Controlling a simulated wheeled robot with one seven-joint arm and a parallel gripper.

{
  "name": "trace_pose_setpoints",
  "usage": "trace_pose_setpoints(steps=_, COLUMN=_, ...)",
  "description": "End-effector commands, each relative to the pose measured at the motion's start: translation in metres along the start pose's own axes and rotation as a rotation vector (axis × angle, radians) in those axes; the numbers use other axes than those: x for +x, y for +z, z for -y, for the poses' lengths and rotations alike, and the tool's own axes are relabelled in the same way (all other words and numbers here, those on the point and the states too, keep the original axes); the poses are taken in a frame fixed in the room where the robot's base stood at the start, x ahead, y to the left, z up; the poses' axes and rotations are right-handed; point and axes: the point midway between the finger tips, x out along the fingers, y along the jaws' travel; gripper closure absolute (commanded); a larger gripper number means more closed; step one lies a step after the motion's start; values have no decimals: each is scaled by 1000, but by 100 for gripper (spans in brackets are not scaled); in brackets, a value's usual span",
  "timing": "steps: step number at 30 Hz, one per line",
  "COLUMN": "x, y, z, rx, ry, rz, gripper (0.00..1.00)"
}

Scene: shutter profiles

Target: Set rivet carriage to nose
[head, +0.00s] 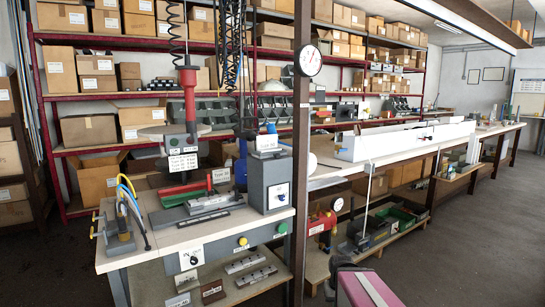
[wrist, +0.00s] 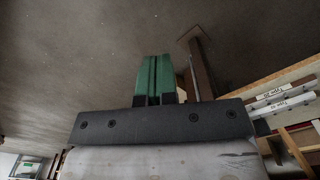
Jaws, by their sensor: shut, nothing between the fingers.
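A grey control box (head: 270,182) stands at the bench's right edge, close to a dark upright post (head: 300,150). A small clamp unit with coloured hoses (head: 120,230) stands at the left end. Shelves with cardboard boxes line the back. The floor (head: 455,250) at right is clear.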

Motion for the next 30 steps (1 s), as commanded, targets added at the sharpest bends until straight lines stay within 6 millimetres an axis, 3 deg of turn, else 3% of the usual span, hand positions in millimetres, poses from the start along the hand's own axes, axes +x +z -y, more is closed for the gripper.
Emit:
trace_pose_setpoints(steps=6, x=-6, y=-6, z=2, rx=13, ry=-4, rz=-11, gripper=100)
trace_pose_setpoints(steps=11, x=-33, y=-34, z=14, rx=81, ry=-28, rz=-62, gripper=100)
trace_pose_setpoints(steps=21, x=-132, y=-105, z=52, rx=297, ry=-134, rz=-201, gripper=100)
trace_pose_setpoints(steps=30, x=-232, y=-150, z=90, rx=475, ry=-264, rz=-297, gripper=100)
